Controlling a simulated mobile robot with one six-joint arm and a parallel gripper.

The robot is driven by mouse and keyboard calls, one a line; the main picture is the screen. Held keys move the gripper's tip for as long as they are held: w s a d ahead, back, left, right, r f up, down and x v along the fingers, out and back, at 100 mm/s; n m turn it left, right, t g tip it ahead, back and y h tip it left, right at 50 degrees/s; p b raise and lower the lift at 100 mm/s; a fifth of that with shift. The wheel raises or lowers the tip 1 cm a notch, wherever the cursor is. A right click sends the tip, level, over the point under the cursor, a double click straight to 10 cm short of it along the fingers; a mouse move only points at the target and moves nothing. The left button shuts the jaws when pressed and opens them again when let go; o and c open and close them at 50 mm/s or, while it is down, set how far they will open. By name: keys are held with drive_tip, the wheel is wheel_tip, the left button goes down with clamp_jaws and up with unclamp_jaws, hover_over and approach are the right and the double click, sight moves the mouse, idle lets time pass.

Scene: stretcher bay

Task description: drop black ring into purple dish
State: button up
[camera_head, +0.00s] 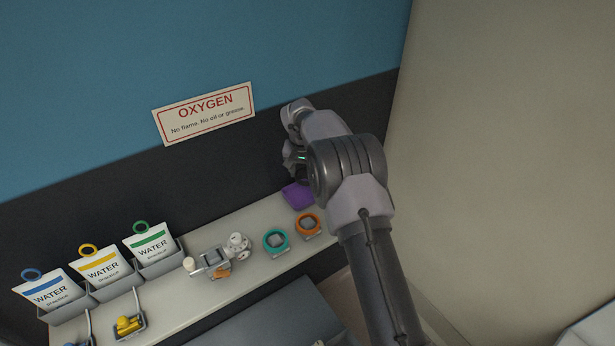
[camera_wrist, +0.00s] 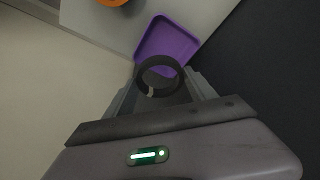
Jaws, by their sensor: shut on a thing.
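The purple dish (camera_wrist: 168,40) is a shallow square tray; in the wrist view it lies just beyond my fingertips, on the pale shelf. In the head view the purple dish (camera_head: 298,196) shows at the shelf's far right end, partly hidden by my arm. The black ring (camera_wrist: 159,76) is held between the fingers of my gripper (camera_wrist: 160,88), and its upper edge overlaps the near part of the dish in the wrist view. How high the ring is above the dish is hard to tell. In the head view my gripper (camera_head: 292,158) is mostly hidden by my arm, and the ring cannot be made out.
An orange round holder (camera_head: 307,224) and a teal one (camera_head: 276,241) stand close to the dish. A metal fitting (camera_head: 217,262) and several WATER pouches in grey bins (camera_head: 160,267) are farther left on the shelf (camera_head: 186,306). The dark wall (camera_head: 250,160) rises right behind.

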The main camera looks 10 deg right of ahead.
wheel_tip(320, 180, down, 6)
drive_tip(key=b, duration=0.3)
drive_tip(key=shift+f, duration=0.1)
drive_tip(key=o, duration=1.5)
drive_tip(key=p+v, duration=0.1)
drive_tip(key=v, duration=1.6)
drive_tip(key=shift+s+r, duration=0.1)
drive_tip(key=shift+r, duration=0.2)
drive_tip(key=s+t+y+b, duration=0.2)
drive_tip(key=s+b, duration=1.3)
drive_tip(key=s, duration=1)
drive_tip(key=shift+t+y, duration=0.5)
drive_tip(key=shift+y, duration=0.1)
drive_tip(key=s+f+b, duration=0.2)
drive_tip(key=s+f, duration=0.1)
drive_tip(key=s, duration=0.2)
drive_tip(key=s+a+f+b, duration=0.1)
drive_tip(key=s+f+b, duration=0.1)
drive_tip(key=s+f, duration=0.2)
drive_tip(key=s+a+f+b, duration=0.1)
drive_tip(key=s+f+b, duration=0.1)
drive_tip(key=s, duration=0.5)
drive_tip(key=shift+s+f, duration=0.15)
drive_tip(key=shift+f, duration=0.5)
